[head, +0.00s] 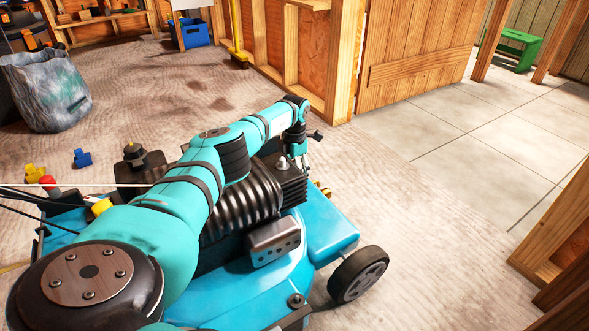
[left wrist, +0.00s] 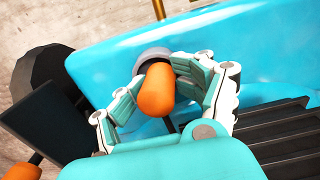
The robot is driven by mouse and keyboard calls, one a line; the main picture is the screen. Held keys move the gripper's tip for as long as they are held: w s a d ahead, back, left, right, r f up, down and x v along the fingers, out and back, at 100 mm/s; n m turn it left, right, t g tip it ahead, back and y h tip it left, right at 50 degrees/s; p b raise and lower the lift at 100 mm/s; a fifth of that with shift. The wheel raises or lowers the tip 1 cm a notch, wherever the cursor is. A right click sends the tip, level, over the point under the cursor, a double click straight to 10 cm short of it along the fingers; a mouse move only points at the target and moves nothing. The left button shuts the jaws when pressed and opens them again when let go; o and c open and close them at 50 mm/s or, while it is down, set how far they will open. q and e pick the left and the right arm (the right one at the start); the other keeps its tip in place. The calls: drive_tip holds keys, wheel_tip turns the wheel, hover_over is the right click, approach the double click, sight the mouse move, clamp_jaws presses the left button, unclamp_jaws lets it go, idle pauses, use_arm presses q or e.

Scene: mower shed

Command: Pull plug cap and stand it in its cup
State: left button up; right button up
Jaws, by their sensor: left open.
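The orange plug cap (left wrist: 157,92) shows in the left wrist view between the fingers of my left gripper (left wrist: 168,86). The fingers are open on either side of it; I cannot tell whether they touch it. A dark stem or lead runs down from the cap. A grey round rim (left wrist: 150,54), perhaps the cup, lies just behind the cap on the blue mower deck and is partly hidden by it. In the head view my left gripper (head: 292,162) is at the front of the mower's engine, and the cap cannot be made out there. My right gripper is not in view.
The blue mower (head: 330,225) with its black finned engine (head: 240,205) lies under my left arm. A second orange piece (left wrist: 22,172) is at the lower left of the wrist view.

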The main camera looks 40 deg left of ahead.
use_arm(q)
drive_tip(key=shift+a+f, duration=0.1)
drive_tip(key=shift+a, duration=0.1)
drive_tip(key=shift+r, duration=0.45)
drive_tip(key=r, duration=1.1)
drive_tip(key=shift+d+r, duration=0.15)
drive_tip(key=shift+d, duration=0.05)
drive_tip(key=shift+r, duration=0.1)
